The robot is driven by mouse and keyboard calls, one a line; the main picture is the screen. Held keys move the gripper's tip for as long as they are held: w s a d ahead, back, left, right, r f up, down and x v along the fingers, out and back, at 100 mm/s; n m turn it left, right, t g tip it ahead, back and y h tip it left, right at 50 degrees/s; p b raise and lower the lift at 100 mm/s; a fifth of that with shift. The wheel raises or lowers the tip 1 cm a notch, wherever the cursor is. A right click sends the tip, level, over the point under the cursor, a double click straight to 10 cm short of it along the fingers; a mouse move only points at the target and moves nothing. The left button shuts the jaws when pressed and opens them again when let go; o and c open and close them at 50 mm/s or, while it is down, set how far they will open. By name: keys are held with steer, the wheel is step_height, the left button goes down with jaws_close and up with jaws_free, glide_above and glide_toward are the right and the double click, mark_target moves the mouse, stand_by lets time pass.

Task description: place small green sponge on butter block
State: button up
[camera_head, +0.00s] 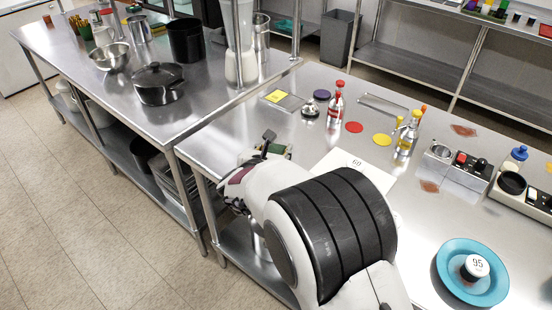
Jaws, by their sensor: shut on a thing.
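My gripper (272,146) is at the near left edge of the right-hand steel table, mostly hidden by my own arm. A small dark green piece (278,149), which looks like the small green sponge, shows at the fingers, and my gripper is shut on it. The exact grip is too small to make out. A small yellow block (274,96), likely the butter block, lies on a flat grey tray (292,102) toward the back left of the same table, beyond my gripper and apart from it. Nothing is visible on top of the yellow block.
A dark purple disc (321,94), a bell (310,110), red-topped bottles (336,102), a red disc (354,127) and a yellow disc (382,139) stand right of the tray. A white sheet (350,165) lies nearer. A blue plate (449,277) is at right.

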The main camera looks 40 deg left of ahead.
steer(key=shift+f, duration=1.85)
steer(key=shift+f, duration=0.15)
steer(key=o, duration=0.6)
steer(key=shift+r, duration=0.2)
steer(key=shift+v, duration=6)
